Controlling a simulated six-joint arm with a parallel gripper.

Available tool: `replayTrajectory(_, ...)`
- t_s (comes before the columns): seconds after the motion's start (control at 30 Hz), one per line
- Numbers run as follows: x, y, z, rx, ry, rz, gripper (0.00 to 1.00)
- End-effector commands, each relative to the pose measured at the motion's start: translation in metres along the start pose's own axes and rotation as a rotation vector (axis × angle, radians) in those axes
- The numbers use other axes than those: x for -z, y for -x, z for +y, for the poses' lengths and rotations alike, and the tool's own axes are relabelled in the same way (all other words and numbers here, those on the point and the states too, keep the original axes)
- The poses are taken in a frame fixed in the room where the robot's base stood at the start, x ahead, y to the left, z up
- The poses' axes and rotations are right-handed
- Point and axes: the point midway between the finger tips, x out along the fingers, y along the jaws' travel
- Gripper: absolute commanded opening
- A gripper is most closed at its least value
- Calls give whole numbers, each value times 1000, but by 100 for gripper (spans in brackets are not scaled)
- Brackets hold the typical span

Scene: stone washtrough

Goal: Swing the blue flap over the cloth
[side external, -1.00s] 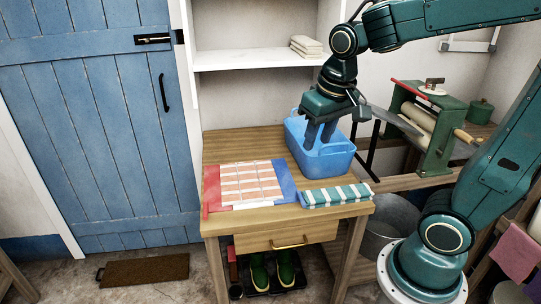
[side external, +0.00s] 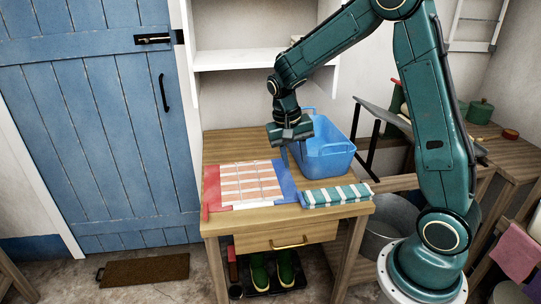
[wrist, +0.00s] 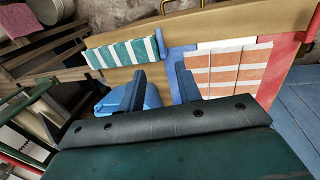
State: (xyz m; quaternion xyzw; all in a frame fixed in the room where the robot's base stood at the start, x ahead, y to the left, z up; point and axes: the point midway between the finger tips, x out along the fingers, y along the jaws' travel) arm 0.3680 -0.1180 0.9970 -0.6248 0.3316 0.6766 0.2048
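A folding board lies flat on the wooden table with an orange-and-white striped cloth (side external: 250,183) on its middle. Its blue flap (side external: 284,180) lies open on the right of the cloth, uncovered. In the wrist view, the blue flap (wrist: 182,56) is just beyond my fingertips, beside the cloth (wrist: 235,70). My gripper (side external: 291,153) hangs fingers-down near the far end of the blue flap, between it and the blue basket. In the wrist view, my gripper (wrist: 160,72) has its two fingers apart with nothing between them. Contact with the flap cannot be told.
The board's red flap (side external: 211,188) lies open at the left. A blue basket (side external: 330,150) stands close to my gripper at the back right. A rolled green-and-white striped cloth (side external: 336,195) lies at the table's front right. The table's back left is clear.

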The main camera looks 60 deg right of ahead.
Motion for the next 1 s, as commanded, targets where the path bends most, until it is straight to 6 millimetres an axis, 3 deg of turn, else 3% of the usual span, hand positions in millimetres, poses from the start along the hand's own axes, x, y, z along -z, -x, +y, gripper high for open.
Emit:
replayTrajectory(0.47, 1, -12, 0, -4, -4, -3, 34)
replayTrajectory(1.0, 0, -86, 1, -5, -4, -5, 34)
